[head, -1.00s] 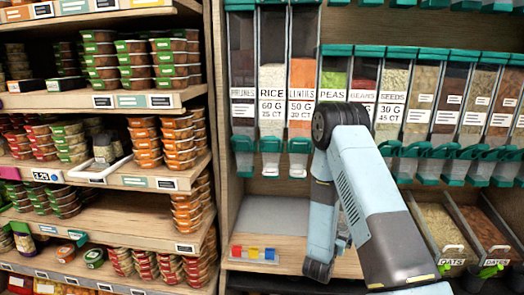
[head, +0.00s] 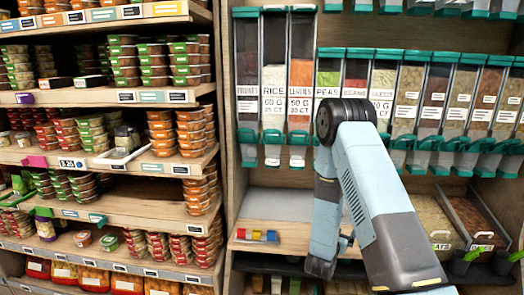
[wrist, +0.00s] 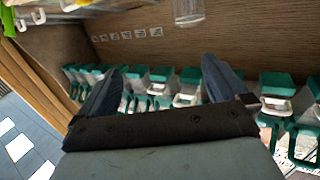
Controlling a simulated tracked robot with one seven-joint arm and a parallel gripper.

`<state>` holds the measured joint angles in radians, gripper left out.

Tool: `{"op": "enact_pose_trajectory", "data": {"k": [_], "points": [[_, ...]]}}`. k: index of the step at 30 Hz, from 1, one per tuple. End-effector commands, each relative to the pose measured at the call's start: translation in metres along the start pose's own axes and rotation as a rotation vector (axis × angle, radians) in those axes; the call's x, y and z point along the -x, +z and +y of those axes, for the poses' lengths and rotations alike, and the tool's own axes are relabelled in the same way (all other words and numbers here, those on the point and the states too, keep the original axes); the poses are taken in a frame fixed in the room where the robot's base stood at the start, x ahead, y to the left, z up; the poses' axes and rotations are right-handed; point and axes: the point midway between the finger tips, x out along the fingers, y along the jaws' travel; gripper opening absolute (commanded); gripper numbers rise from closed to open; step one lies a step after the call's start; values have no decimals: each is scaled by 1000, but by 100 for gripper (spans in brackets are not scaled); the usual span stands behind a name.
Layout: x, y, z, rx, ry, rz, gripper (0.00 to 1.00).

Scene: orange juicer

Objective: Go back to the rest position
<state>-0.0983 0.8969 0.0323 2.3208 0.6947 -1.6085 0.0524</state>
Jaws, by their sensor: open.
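My gripper (wrist: 158,88) shows in the wrist view with its two dark fingers spread wide apart and nothing between them. In the head view my blue-grey arm is bent in front of the dispenser wall, its elbow high and its lower part pointing down; the gripper itself is mostly hidden there. In the wrist view a clear container (wrist: 188,10) is at the top edge, apart from the fingers. Green-topped dispensers (wrist: 275,82) lie beyond the fingers.
Shelves (head: 150,210) with stacked tubs stand at the left. Dispensers, including rice (head: 273,105), line the wall behind my arm. Open grain bins (head: 425,222) are at the right. Coloured blocks (head: 257,235) sit on the wooden ledge, which has bare room around them.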

Motion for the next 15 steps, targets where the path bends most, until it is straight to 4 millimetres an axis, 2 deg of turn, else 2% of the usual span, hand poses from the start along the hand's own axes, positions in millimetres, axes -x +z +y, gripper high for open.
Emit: {"op": "enact_pose_trajectory", "data": {"k": [11,15], "points": [[-10,-36,-13,-62,-41,-98,100],[-11,-60,-22,-93,-76,-159,100]]}}
